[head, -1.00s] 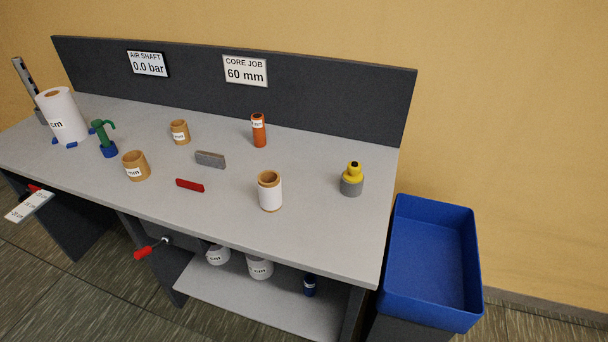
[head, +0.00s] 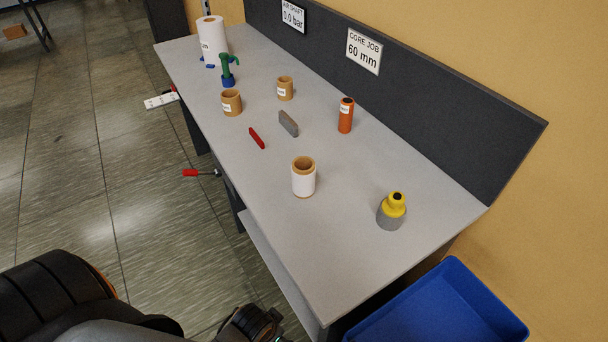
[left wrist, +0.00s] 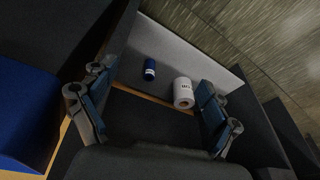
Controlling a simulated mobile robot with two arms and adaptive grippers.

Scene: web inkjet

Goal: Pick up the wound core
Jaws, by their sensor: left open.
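The wound core (head: 303,180), a tan tube wrapped in white material, stands upright on the grey bench top in the head view, near the front edge. My left gripper (left wrist: 152,104) is open in the left wrist view, with nothing between its fingers. It faces the lower shelf, where a white roll (left wrist: 183,93) and a blue bottle (left wrist: 150,69) show beyond the fingers. In the head view my left arm is low at the bottom left, in front of the bench and apart from the wound core. My right gripper is not in view.
Around the wound core on the bench (head: 350,255) are a yellow-topped grey bottle (head: 391,212), an orange cylinder (head: 346,115), a grey block (head: 288,123), a red bar (head: 256,138) and bare cores (head: 231,103). A blue bin (head: 440,310) stands at the bench's right end.

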